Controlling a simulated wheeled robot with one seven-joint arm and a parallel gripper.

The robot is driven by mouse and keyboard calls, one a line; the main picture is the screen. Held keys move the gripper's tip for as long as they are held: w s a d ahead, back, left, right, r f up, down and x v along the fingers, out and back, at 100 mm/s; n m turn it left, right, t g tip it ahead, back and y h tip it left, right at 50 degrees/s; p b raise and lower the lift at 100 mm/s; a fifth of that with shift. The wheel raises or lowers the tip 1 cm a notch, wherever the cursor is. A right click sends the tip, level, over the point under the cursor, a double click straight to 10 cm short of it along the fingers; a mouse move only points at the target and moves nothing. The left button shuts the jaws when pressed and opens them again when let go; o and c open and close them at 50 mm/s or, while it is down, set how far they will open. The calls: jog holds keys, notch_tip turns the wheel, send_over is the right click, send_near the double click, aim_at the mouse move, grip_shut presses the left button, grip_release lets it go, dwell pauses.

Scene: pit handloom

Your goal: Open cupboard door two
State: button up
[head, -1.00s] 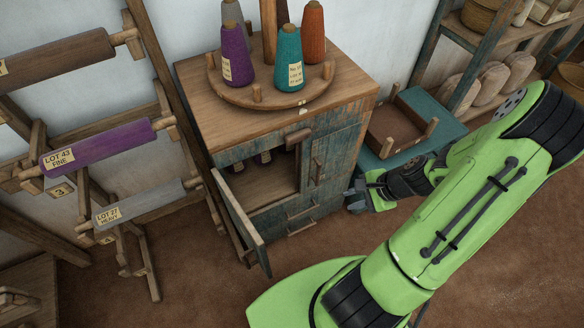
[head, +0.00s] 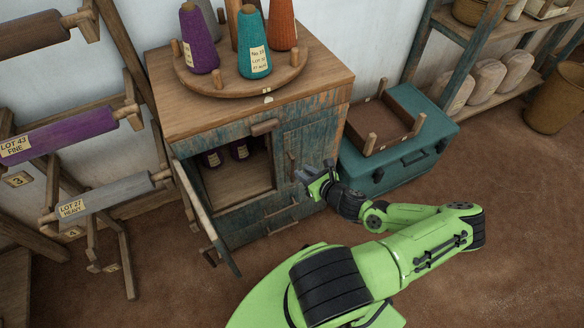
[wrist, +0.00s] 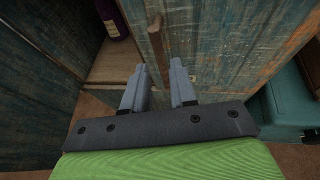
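The blue-green wooden cupboard (head: 262,221) has its left door (head: 203,215) swung open, showing cones inside. Its right door (head: 314,137) looks shut and has an upright wooden handle (head: 292,165). My gripper (head: 312,176) is in front of the right door, close to that handle. In the wrist view, my two fingers (wrist: 158,72) stand apart, and the wooden handle (wrist: 157,42) runs down between their tips. I cannot tell whether either finger touches it. No number shows on the doors.
A turntable (head: 245,82) with thread cones stands on the cupboard top. A teal chest (head: 405,165) with a wooden tray on it stands right of the cupboard. Racks with rollers stand at the left. The brown floor (head: 515,230) at the right is clear.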

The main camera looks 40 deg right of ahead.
aim_at(294, 166)
jog(key=b+x, duration=0.1)
jog(key=x, duration=0.6)
jog(key=shift+c, duration=0.3)
grip_shut()
